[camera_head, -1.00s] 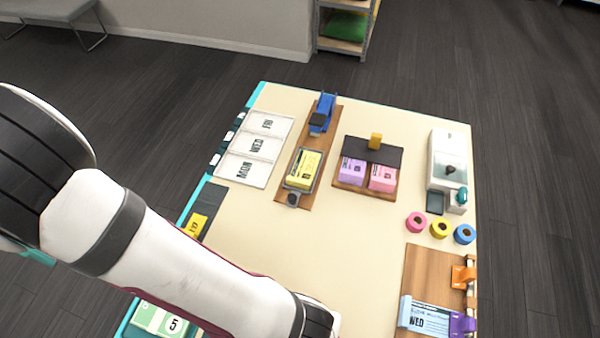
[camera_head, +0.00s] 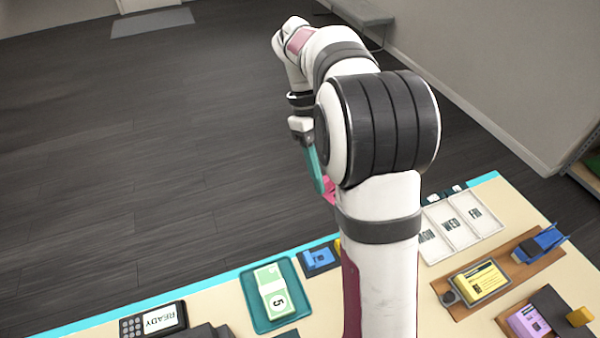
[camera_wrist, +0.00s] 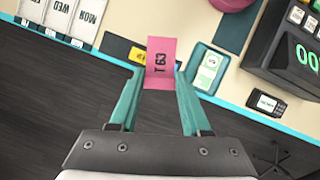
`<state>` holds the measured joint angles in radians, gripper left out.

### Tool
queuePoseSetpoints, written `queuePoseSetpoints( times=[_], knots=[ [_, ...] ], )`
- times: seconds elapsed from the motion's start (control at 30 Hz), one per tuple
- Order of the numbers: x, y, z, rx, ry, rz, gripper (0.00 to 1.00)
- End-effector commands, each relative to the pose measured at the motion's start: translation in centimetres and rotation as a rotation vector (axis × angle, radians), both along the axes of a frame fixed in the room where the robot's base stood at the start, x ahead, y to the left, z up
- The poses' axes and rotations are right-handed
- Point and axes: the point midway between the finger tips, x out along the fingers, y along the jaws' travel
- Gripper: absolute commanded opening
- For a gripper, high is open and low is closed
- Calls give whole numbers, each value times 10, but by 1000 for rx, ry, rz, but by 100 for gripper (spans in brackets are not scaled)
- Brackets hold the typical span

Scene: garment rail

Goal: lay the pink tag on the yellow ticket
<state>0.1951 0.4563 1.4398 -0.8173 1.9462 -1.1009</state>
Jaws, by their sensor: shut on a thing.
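My gripper (camera_head: 325,188) hangs beyond the table's far left edge, partly hidden behind my arm in the head view. Its teal fingers are shut on the pink tag (camera_wrist: 161,60), marked "T 63", which also shows as a small pink patch in the head view (camera_head: 329,190). A small yellow ticket (camera_wrist: 121,49) lies on a dark mat near the table edge, left of the tag in the wrist view and partly covered by it. In the head view only a sliver of this yellow ticket (camera_head: 337,244) shows beside my arm.
A blue card (camera_head: 320,257) shares the dark mat. A teal tray (camera_head: 258,318) with a green pad is alongside. A yellow pad (camera_head: 480,280) sits on a wooden board at the right. White day trays (camera_head: 462,222) stand behind. Dark floor lies beyond the table edge.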

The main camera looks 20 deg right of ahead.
Motion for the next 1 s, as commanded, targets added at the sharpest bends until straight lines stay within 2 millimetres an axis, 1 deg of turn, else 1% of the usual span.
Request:
queuePoseSetpoints(
  times=[0.03,0.07,0.1,0.17,0.2,0.27,0.3,0.37,0.4,0.47,0.5,0.6,0.7,0.83,1.0],
  knots=[
    [-6,-25,-9,1,4,58,0],
    [-9,-42,-15,0,3,105,0],
    [-16,-65,-24,2,5,172,0],
    [-29,-100,-37,4,5,281,0],
    [-40,-123,-46,4,6,358,0],
    [-60,-157,-60,6,6,478,0],
    [-74,-179,-69,7,4,560,0],
    [-98,-209,-82,7,5,682,0],
    [-115,-227,-90,7,4,759,0],
    [-141,-249,-100,7,2,872,0],
    [-157,-262,-106,5,2,940,0],
    [-194,-285,-117,3,0,1085,0],
    [-220,-298,-124,1,-1,1184,0],
    [-235,-304,-127,0,0,1250,0],
    [-240,-306,-135,2,2,1272,0]
  ],
)
